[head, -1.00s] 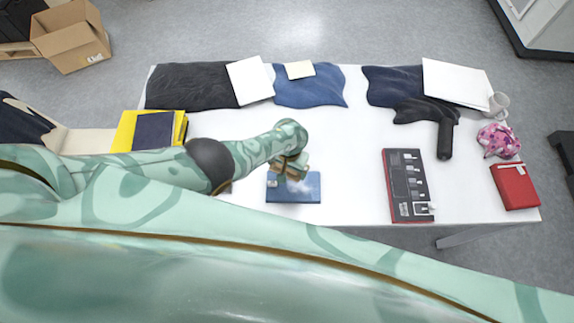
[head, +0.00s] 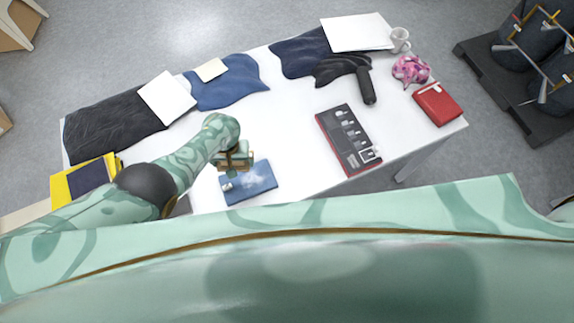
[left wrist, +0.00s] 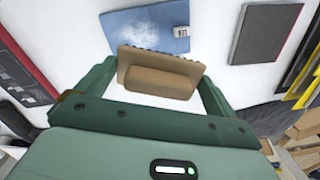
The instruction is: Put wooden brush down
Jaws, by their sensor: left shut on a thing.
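The wooden brush (left wrist: 160,78) is tan with a rounded block handle and a bristled far edge in the left wrist view. My left gripper (left wrist: 155,82) is shut on it, one green finger at each side. In the head view the brush (head: 236,164) shows under my left gripper (head: 233,156), at the far edge of a blue piece with a whitish patch (head: 256,186). Whether the brush touches the table is hard to tell. My right gripper is not in view.
A black tool panel with red edges (head: 350,140) lies right of the blue piece on the white table (head: 290,120). Dark garments (head: 110,120), a black hand tool (head: 366,85), a red box (head: 438,104) and a mug (head: 400,39) stand around. The table's middle is clear.

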